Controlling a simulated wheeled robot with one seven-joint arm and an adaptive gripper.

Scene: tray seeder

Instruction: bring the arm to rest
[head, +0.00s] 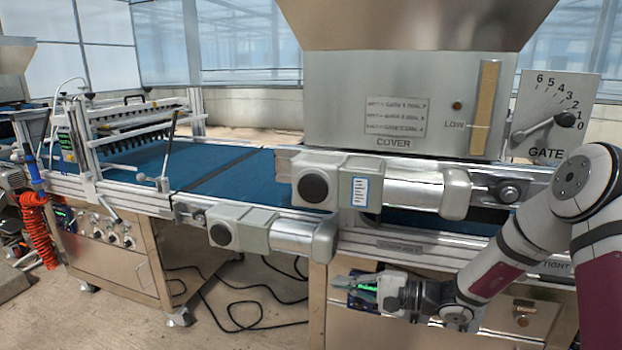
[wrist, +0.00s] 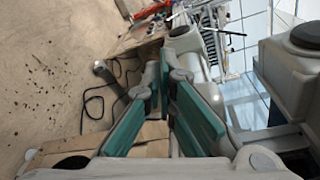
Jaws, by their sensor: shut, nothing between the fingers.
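My gripper (head: 345,282) is at the lower centre of the head view, at the end of my bent arm, with its fingers pointing left. It is in front of the steel cabinet below the conveyor and below the grey motor housings. In the wrist view my gripper (wrist: 167,75) shows green finger pads that come together toward the tips, with nothing held between them. I cannot tell how wide the gap to the cabinet front is.
A grey motor (head: 400,184) and a lower motor (head: 262,228) jut out from the conveyor (head: 215,168) above my gripper. The hopper marked COVER (head: 392,100) and the GATE dial (head: 556,115) stand above. Black cables (head: 240,328) lie on the floor at left.

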